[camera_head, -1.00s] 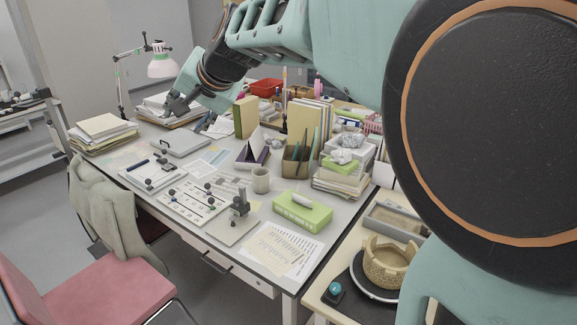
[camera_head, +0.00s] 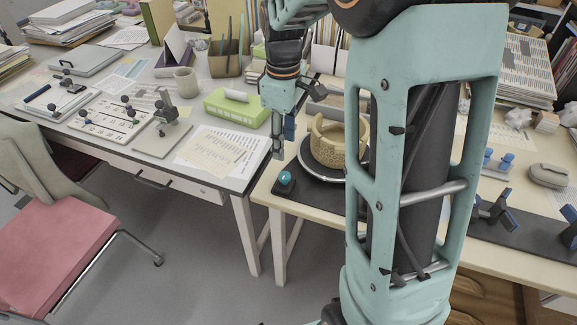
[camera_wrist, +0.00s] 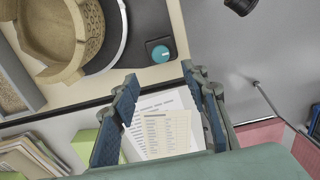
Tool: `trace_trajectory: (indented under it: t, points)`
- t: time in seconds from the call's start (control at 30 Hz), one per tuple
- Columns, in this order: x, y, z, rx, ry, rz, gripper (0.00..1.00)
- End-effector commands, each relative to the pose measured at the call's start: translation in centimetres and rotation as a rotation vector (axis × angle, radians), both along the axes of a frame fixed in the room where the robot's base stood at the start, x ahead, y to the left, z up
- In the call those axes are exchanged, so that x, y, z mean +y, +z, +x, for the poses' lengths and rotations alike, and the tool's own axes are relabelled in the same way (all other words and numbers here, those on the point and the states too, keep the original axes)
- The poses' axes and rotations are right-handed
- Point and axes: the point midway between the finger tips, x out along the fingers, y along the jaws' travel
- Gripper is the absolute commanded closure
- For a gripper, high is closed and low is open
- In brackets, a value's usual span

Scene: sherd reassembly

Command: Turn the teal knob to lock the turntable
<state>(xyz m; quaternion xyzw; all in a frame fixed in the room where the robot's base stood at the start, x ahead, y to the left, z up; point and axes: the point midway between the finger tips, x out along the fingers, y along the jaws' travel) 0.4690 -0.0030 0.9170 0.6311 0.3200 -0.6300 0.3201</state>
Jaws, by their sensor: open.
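The teal knob (camera_head: 285,178) sits on a small black block at the left corner of the cream table. It also shows in the wrist view (camera_wrist: 160,53), just beyond my fingertips. Beside it is the turntable (camera_head: 312,173), a dark disc with a pale rim, bearing a tan carved vessel (camera_head: 327,148) with part of its wall open. My gripper (camera_head: 284,143) points down above and slightly behind the knob, apart from it. In the wrist view its two blue-padded fingers (camera_wrist: 160,77) are spread and empty. My arm hides the right side of the turntable.
A grey tray (camera_head: 330,106) lies behind the vessel. The cluttered desk (camera_head: 205,120) on the left holds papers, a green box (camera_head: 237,107) and a mug (camera_head: 187,82). Blue-jawed clamps (camera_head: 492,208) stand on the right.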

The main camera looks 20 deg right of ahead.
Motion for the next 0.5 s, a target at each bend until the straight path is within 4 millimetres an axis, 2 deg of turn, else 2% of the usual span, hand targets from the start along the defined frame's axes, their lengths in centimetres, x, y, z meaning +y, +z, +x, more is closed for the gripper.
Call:
trace_trajectory:
  t: [0.17,0.5]
  points:
    - [-0.1,-2.1,-0.2,0.007,0.007,-0.001,0.59]
    - [0.0,-8.4,-0.2,0.006,0.004,0.001,0.59]
